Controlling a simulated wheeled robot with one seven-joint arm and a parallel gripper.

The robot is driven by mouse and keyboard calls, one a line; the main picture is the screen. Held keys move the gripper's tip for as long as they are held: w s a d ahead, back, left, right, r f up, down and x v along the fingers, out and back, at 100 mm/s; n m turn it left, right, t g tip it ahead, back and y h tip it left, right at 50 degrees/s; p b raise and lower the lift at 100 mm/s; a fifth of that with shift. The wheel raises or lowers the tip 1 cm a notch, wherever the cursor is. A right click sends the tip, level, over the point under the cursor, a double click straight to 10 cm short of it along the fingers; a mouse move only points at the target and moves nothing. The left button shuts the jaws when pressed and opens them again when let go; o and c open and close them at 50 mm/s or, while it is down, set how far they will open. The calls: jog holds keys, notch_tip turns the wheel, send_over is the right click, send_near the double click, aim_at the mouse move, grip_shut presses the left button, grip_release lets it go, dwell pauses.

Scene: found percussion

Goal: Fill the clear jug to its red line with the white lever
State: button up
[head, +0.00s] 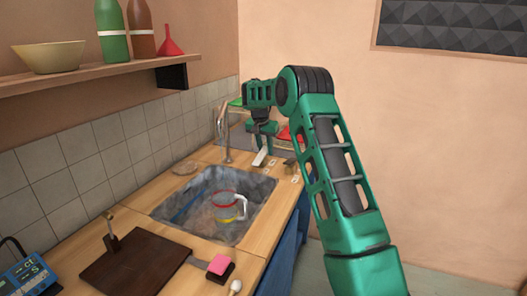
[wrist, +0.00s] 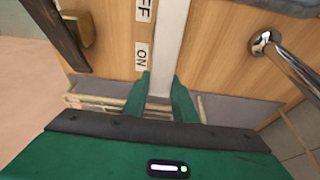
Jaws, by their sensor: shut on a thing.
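The clear jug (head: 219,215) stands upright in the grey sink (head: 165,212), with a red line near its top and a yellow line lower down. Its handle points right. I cannot tell its water level. My gripper (head: 264,143) is behind the sink, to the right of the tap (head: 223,125). In the wrist view my gripper (wrist: 162,88) has its fingers shut on the white lever (wrist: 168,45). The lever also shows in the head view (head: 261,158). An ON label (wrist: 142,57) and a partly cut-off OFF label (wrist: 144,10) lie beside the lever.
A dark board (head: 135,262), a pink sponge (head: 219,265) and a blue device (head: 28,277) lie on the near counter. A shelf (head: 100,70) holds a bowl, bottles and a red funnel at upper left. A brass block (wrist: 86,30) is left of the lever.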

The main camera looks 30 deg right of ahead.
jog(key=shift+w+d+f+g+y, duration=0.1)
jog(key=shift+w+f+g+y, duration=0.25)
jog(key=shift+g+y, duration=0.4)
jog(key=shift+y, duration=0.25)
jog(key=o, duration=1)
jog(key=shift+o, duration=0.2)
jog(key=shift+f, duration=0.1)
jog(key=r, duration=0.7)
jog(key=a+r, duration=0.1)
jog(key=r, duration=0.2)
jog(key=shift+s+r, duration=0.3)
jog(key=shift+r, duration=0.1)
